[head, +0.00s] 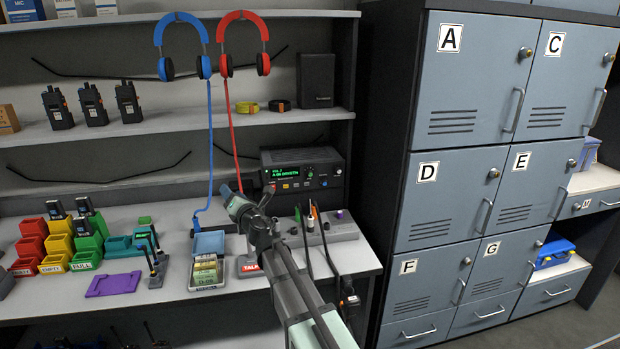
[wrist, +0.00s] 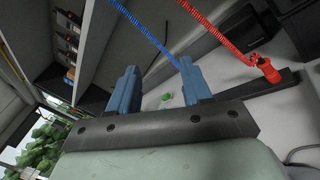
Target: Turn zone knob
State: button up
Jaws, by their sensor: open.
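A black radio unit (head: 302,168) with a lit green display (head: 287,173) sits against the back wall of the bench. Small dark knobs (head: 309,172) show on its front, right of the display; they are too small to tell which one is the zone knob. My gripper (head: 229,193) is left of the radio and apart from it, above the bench near the hanging cords. In the wrist view, its two blue fingers (wrist: 160,80) stand apart with nothing held between them. The radio's knobs are not recognisable in the wrist view.
Blue headphones (head: 182,45) and red headphones (head: 243,42) hang above, their coiled cords running down near my gripper. Coloured bins (head: 60,245) and a purple tray (head: 114,284) lie left on the bench. Grey lockers (head: 470,110) stand right.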

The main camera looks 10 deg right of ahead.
jog(key=d+n+h, duration=0.2)
jog(key=d+h, duration=0.3)
jog(key=d, duration=1.4)
jog(key=n+h, duration=0.1)
jog(key=n, duration=0.2)
send_near(311, 175)
jog(key=w, duration=0.8)
jog(key=shift+w+a, duration=0.3)
grip_shut()
